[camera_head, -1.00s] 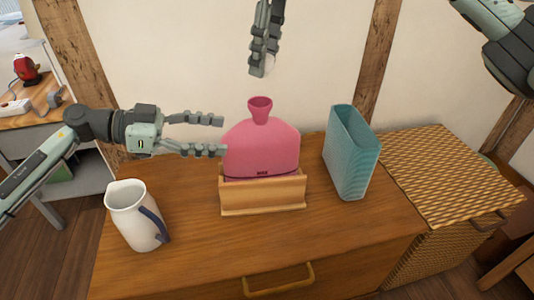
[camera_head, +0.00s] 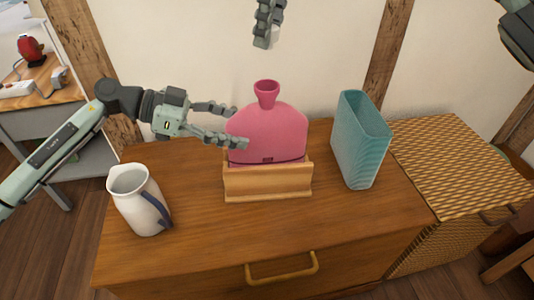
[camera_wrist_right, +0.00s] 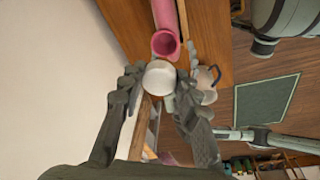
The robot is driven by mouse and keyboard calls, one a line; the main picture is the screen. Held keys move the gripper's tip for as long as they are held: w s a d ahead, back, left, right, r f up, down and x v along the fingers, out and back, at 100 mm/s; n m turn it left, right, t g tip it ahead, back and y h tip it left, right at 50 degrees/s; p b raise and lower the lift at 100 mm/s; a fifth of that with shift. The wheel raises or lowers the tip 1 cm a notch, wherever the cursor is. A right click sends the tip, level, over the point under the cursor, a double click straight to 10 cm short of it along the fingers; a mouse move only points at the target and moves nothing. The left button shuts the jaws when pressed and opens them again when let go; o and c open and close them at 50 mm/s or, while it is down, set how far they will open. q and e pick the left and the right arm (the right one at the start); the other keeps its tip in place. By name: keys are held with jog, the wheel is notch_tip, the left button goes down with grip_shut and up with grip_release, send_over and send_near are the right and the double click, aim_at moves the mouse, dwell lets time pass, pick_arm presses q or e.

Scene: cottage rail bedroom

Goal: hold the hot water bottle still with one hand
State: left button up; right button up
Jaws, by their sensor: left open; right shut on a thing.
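The pink hot water bottle (camera_head: 272,130) stands upright in a wooden holder (camera_head: 268,182) on the cabinet, its neck open at the top. My left gripper (camera_head: 238,127) is open at the bottle's left edge, one finger in front of its face and the other towards its back; whether they touch it I cannot tell. My right gripper (camera_head: 266,42) is above the bottle at the top edge of the head view. In the right wrist view it is shut on a white round thing (camera_wrist_right: 160,78), apart from the pink neck (camera_wrist_right: 166,43).
A white jug (camera_head: 140,200) with a blue handle stands at the front left of the cabinet top (camera_head: 205,215). A teal ribbed container (camera_head: 358,142) stands right of the bottle. A woven chest (camera_head: 445,165) adjoins on the right. The front middle of the top is clear.

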aim_at(268, 136)
pick_arm(q)
jog(key=x, duration=0.7)
jog(key=shift+d, duration=0.2)
grip_shut()
